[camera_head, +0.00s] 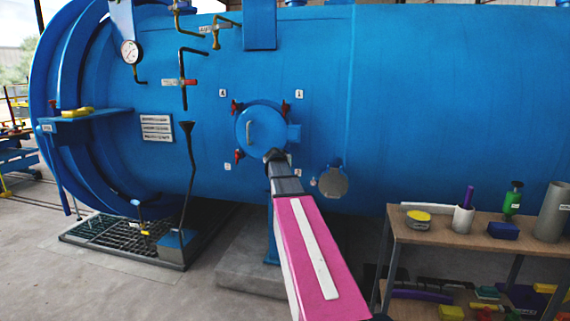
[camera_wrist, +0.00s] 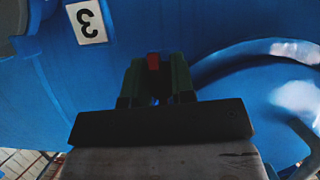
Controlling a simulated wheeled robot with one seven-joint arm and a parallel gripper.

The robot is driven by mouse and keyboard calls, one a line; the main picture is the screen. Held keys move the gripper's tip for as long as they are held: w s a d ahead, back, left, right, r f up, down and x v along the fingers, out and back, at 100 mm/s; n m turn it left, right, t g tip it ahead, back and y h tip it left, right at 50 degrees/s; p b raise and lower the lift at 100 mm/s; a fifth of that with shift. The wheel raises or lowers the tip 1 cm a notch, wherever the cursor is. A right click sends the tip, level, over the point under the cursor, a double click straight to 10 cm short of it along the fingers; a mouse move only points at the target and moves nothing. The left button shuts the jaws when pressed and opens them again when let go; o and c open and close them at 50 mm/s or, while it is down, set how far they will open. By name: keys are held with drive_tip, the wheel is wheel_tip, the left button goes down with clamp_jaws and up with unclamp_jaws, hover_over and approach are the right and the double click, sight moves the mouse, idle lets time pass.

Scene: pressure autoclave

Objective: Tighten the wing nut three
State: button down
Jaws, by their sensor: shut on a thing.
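My gripper (camera_head: 274,157) reaches the lower right of the small round blue hatch (camera_head: 262,131) on the big blue vessel. In the wrist view my gripper (camera_wrist: 155,80) is shut on a red wing nut (camera_wrist: 153,62), which shows between the dark fingers. The white label with a 3 (camera_wrist: 87,22) appears upside down to the upper left of the fingers. In the head view the gripper and arm hide this wing nut. Other red wing nuts show at the hatch's upper left (camera_head: 236,107), upper right (camera_head: 285,108) and lower left (camera_head: 239,155).
A round grey cover (camera_head: 333,182) hangs right of the arm. A wooden workbench (camera_head: 460,240) with a cup, bottles and boxes stands at the lower right. A black lever (camera_head: 188,180) rises from a pedal box at left. A pressure gauge (camera_head: 131,52) is at the upper left.

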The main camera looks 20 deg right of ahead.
drive_tip(key=shift+f+m+y, duration=0.1)
drive_tip(key=shift+m+y, duration=0.2)
drive_tip(key=shift+m, duration=0.1)
idle(0.3)
drive_tip(key=c, duration=1.2)
unclamp_jaws()
drive_tip(key=shift+c, duration=0.2)
drive_tip(key=shift+s+a, duration=0.1)
drive_tip(key=v, duration=1)
drive_tip(key=shift+s+a, duration=0.2)
drive_tip(key=shift+s, duration=0.1)
